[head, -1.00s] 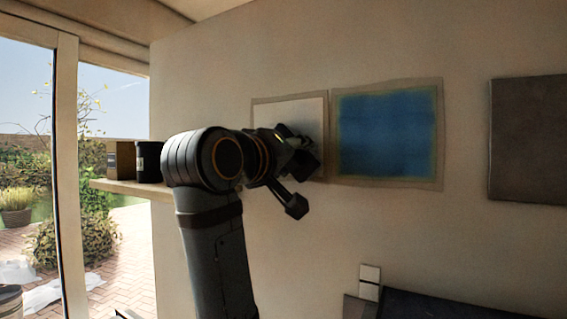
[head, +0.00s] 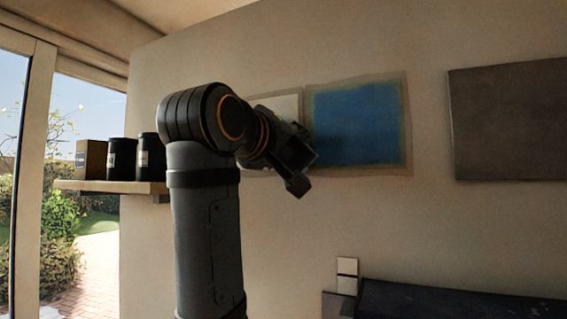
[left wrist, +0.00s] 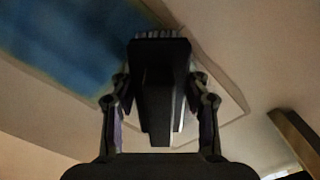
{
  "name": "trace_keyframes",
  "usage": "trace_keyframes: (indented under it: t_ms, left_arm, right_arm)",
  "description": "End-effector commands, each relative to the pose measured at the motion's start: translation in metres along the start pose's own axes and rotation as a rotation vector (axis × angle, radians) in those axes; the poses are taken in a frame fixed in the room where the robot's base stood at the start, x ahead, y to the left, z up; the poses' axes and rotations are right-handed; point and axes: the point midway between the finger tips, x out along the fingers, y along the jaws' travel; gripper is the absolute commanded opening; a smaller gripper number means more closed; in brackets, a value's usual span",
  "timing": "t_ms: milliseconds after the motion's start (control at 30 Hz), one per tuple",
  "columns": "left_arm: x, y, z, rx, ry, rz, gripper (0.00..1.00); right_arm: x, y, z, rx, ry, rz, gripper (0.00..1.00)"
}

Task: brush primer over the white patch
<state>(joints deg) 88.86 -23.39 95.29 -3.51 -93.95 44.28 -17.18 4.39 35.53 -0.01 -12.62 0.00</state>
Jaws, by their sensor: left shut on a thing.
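The white patch (head: 284,106) is on the wall left of the blue patch, mostly hidden by my left arm in the head view. In the left wrist view its lower part (left wrist: 232,101) shows beyond the gripper. My left gripper (head: 298,165) is in front of the border between the white patch and the blue patch (head: 357,124). In the left wrist view the left gripper (left wrist: 158,95) is shut on a dark brush (left wrist: 157,80) with pale bristles at the far end. I cannot tell whether the bristles touch the wall. My right gripper is not in view.
A dark grey panel (head: 510,120) hangs on the wall at the right. A shelf (head: 110,187) at the left holds a brown box (head: 90,160) and two black cans (head: 121,159). The wall between is bare.

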Motion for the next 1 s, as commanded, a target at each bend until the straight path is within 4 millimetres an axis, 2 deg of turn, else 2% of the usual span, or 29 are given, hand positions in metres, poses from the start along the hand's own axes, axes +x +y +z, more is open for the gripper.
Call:
trace_keyframes:
  t_ms: [167, 500, 633, 1000]
  left_arm:
    - [0.000, 0.002, 0.000, 0.000, 0.000, 0.001, 0.00]
    - [0.000, 0.016, -0.015, 0.000, 0.000, 0.000, 0.00]
    - [0.000, 0.013, -0.017, 0.000, 0.001, 0.000, 0.00]
    - [0.002, -0.009, -0.039, 0.000, 0.002, -0.001, 0.00]
  right_arm:
    - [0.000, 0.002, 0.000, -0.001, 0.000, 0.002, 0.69]
    - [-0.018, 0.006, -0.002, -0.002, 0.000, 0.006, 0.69]
    - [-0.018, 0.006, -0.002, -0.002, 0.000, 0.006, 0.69]
    - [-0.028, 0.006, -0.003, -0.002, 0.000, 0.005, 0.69]
